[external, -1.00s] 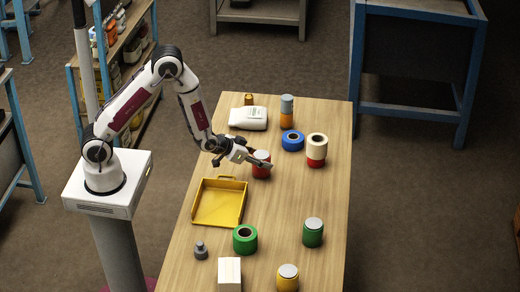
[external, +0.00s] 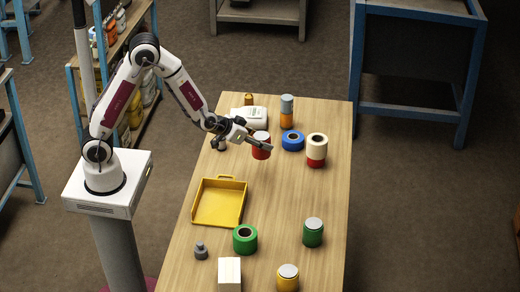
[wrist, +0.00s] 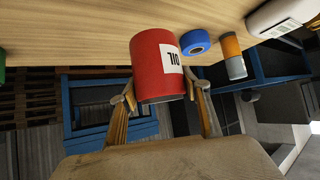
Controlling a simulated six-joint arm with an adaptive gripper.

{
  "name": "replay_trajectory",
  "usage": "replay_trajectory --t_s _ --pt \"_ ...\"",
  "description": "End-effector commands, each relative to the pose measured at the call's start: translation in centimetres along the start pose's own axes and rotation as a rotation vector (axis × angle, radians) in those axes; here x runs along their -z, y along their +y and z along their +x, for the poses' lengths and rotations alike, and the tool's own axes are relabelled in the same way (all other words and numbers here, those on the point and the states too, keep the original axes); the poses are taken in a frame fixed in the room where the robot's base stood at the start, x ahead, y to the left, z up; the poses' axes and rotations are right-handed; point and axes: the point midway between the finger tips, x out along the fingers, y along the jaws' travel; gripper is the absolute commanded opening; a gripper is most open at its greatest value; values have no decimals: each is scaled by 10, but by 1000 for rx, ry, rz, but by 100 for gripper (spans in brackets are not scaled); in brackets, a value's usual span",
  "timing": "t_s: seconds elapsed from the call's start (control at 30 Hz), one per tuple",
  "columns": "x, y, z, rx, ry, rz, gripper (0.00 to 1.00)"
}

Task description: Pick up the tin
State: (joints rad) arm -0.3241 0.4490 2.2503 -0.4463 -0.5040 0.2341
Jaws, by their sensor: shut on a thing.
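The red tin (external: 261,152) has a pale grey top and is held between the fingers of my gripper (external: 262,141), above the far half of the wooden table. In the wrist view the red tin (wrist: 158,70) fills the middle, with a white label reading "OIL" upside down. The fingers of my gripper (wrist: 163,108) are on either side of it, shut on it. A green tin (external: 313,232) and a yellow tin (external: 288,278) stand apart at the near right.
A yellow tray (external: 219,203), green roll (external: 245,239), grey weight (external: 201,250) and pale block (external: 230,274) are nearer. The table's centre is clear.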

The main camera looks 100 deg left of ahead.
Motion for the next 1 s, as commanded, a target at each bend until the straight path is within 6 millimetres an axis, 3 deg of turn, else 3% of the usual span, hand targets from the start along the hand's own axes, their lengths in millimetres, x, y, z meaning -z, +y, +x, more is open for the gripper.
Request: replay_trajectory --t_s 0.77,1.0 --pt "2 1 -1 -2 3 1 13" --pt "0 22 -4 -30 3 22 13"
